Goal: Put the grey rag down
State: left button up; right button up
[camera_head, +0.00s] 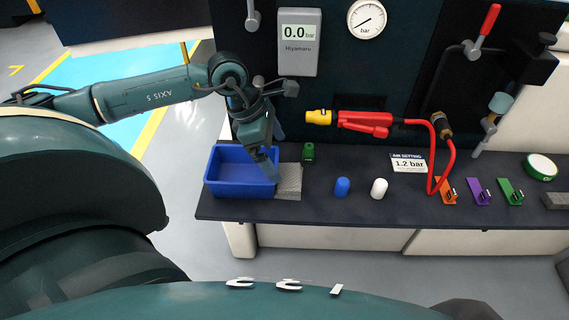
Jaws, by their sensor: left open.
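The grey rag (289,182) lies flat on the dark bench, just right of the blue bin (221,188). My left gripper (271,165) points down over the bin's right edge and the rag's left side. It is open. Part of the rag's left edge is hidden behind the gripper, and I cannot tell whether they touch. My right gripper is not in view.
A green object (308,153) stands behind the rag. A blue cylinder (342,187) and a white cylinder (379,188) stand to its right. A red tool (365,122) with a yellow tip and red hose is farther back. Orange, purple and green clips sit at right.

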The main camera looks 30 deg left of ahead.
pick_arm(q)
jog(key=shift+v, duration=2.05)
